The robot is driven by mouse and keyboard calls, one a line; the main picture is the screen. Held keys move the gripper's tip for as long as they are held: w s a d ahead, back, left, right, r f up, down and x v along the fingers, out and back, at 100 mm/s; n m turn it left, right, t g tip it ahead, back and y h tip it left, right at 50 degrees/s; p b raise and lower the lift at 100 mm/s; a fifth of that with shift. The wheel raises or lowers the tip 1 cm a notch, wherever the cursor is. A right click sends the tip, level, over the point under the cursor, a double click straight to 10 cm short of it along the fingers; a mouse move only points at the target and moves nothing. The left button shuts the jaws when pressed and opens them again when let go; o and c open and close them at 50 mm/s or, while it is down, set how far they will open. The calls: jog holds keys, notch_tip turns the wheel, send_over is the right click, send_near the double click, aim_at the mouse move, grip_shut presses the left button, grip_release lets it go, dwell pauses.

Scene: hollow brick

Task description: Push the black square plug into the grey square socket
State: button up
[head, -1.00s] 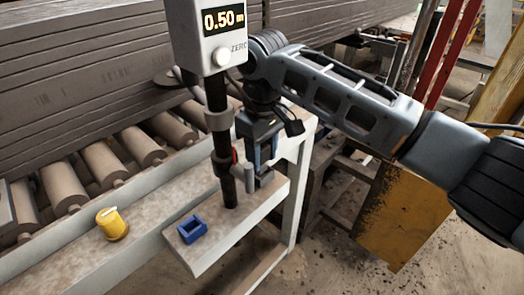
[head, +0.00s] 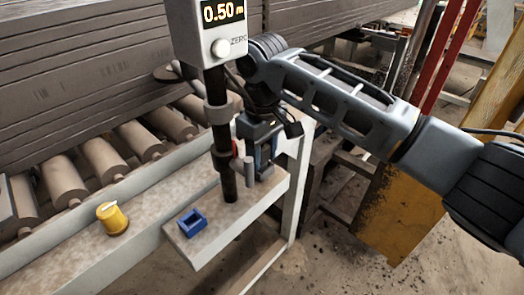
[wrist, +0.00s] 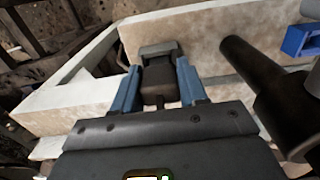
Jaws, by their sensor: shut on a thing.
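My gripper (wrist: 158,70) has its two blue fingers closed on the sides of the dark square plug (wrist: 159,88) in the wrist view. The grey socket (wrist: 158,49) lies straight beyond the plug, on the pale shelf. The plug's far end meets or overlaps the socket in this view; I cannot tell how deep it sits. In the head view my gripper (head: 264,165) is low over the right part of the shelf, behind the black post. The plug and socket are mostly hidden there.
A black post (head: 219,130) with a grey readout box (head: 210,45) stands close left of my gripper. A blue open block (head: 191,222) sits on the shelf (head: 215,240). A yellow knob (head: 112,218) is on the rail at left. Rollers and stacked grey boards lie behind.

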jog(key=shift+f, duration=0.1)
jog(key=o, duration=1.1)
jog(key=shift+o, duration=0.2)
jog(key=shift+r+b, duration=0.6)
jog(key=shift+r, duration=3.3)
